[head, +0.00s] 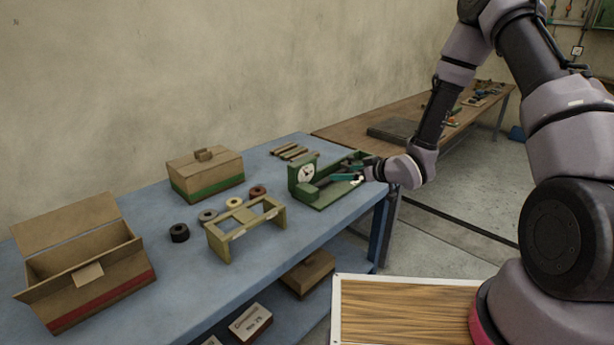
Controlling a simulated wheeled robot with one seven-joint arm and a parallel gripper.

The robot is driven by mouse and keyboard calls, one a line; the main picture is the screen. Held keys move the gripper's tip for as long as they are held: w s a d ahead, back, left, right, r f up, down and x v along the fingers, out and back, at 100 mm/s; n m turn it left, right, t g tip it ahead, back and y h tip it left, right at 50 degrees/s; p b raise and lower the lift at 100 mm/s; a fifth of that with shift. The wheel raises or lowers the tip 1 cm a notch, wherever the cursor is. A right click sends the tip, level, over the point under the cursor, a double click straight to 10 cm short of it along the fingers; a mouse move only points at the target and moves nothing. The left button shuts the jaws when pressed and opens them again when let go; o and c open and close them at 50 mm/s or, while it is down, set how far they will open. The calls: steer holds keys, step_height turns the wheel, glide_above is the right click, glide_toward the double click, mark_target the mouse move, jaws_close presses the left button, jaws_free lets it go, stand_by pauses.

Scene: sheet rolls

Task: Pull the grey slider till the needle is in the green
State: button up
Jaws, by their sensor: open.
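A green gauge device with a round white dial (307,173) stands near the right end of the blue table. Its green base plate (322,203) reaches to the right, toward my gripper. The dial's needle and coloured zones are too small to read. The grey slider is not clearly distinguishable; a dark bar runs along the base from the dial toward my gripper. My gripper (352,178) is open and low over the right part of the device, its fingers pointing left. I cannot tell whether it touches the slider.
On the blue table (165,215) stand a yellowish frame (245,226), several small rolls, a lidded box with a green band (205,175) and an open box with a red band (85,262). Wooden strips (290,152) lie behind the gauge. A brown bench (370,119) stands beyond.

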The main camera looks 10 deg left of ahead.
steer(key=x, duration=1)
steer(key=shift+a, duration=0.15)
steer(key=shift+s, duration=0.1)
